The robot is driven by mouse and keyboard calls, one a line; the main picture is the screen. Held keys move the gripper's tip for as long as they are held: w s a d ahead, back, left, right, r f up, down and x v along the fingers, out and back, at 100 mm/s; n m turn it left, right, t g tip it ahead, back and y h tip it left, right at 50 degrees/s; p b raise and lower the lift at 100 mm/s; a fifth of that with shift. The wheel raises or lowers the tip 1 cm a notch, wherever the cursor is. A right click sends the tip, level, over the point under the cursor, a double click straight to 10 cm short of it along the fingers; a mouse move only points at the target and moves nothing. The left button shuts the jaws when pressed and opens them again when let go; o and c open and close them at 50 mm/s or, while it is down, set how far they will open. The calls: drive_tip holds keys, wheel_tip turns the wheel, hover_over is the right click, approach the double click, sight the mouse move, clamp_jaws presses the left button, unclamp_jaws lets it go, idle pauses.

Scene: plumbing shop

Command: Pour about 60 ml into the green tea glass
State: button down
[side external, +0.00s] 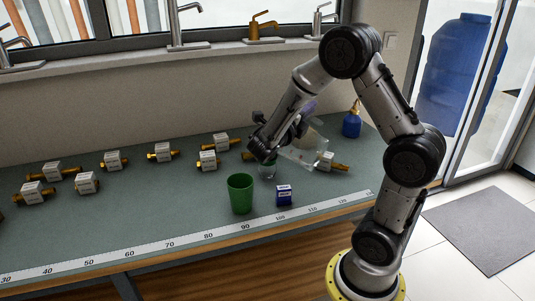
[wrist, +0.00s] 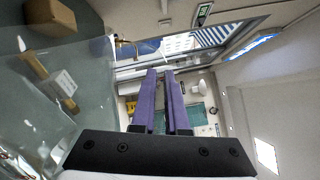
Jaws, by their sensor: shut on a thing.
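The green glass (side external: 240,194) stands upright on the bench near its front edge, in the side view. My gripper (wrist: 164,76) is above and behind it to the right; its purple fingers are close together in the wrist view. A clear see-through vessel (wrist: 95,75) fills the left of the wrist view beside the fingers, and I take it as the held thing. In the side view a clear tilted shape (side external: 303,153) shows by my gripper. The exact grip and any liquid level are hidden. The green glass is not visible in the wrist view.
Several brass fittings with boxes (side external: 163,152) and a blue bottle (side external: 352,122) stand farther back.

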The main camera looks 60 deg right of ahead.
drive_tip(key=shift+w+r, duration=0.2)
drive_tip(key=shift+w, duration=0.2)
drive_tip(key=shift+w+d+r+n, duration=0.1)
drive_tip(key=shift+w+r+n, duration=0.25)
drive_tip(key=shift+w+n, duration=0.3)
idle(1.7)
drive_tip(key=s+f+m, duration=0.1)
drive_tip(key=s, duration=0.1)
drive_tip(key=s+f+m, duration=0.1)
drive_tip(key=s, duration=0.1)
drive_tip(key=s+f+m, duration=0.1)
drive_tip(key=s, duration=0.1)
drive_tip(key=shift+a+f+m, duration=0.25)
drive_tip(key=shift+a+m, duration=0.1)
drive_tip(key=shift+a, duration=0.05)
drive_tip(key=shift+s+a+f+m, duration=0.1)
drive_tip(key=shift+s+f+m, duration=0.5)
drive_tip(key=shift+f+m, duration=0.2)
idle(0.9)
